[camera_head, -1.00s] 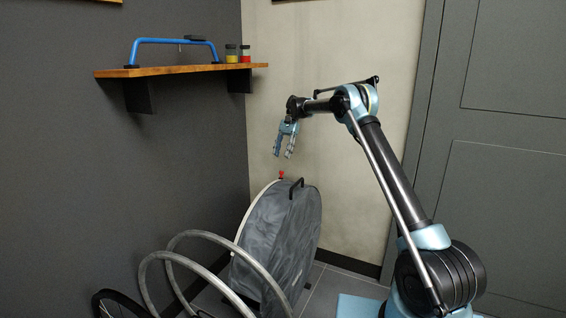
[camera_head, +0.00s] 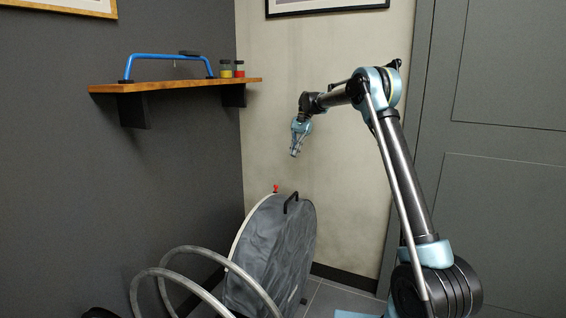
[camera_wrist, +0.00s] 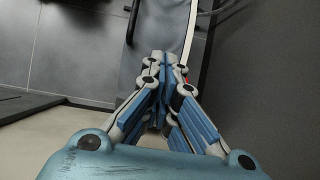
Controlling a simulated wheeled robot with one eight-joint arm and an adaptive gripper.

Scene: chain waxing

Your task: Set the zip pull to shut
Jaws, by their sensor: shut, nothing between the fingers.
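The red zip pull (camera_head: 276,188) sits at the top of the round grey wheel bag (camera_head: 272,258), on the pale zip strip (camera_head: 240,236) along its left edge. The bag stands upright on the floor. My gripper (camera_head: 294,154) is shut and empty, above the bag and a little right of the zip pull, apart from it. In the wrist view my gripper (camera_wrist: 164,62) has its fingers together. The zip strip (camera_wrist: 188,35) runs beyond the fingertips there. A small bit of red shows beside the fingers; most of the pull is hidden.
Grey hoops (camera_head: 190,272) stand in front of the bag at left. A wooden shelf (camera_head: 180,86) with a blue frame (camera_head: 168,57) and small jars (camera_head: 232,69) hangs on the left wall. The air around the gripper is clear.

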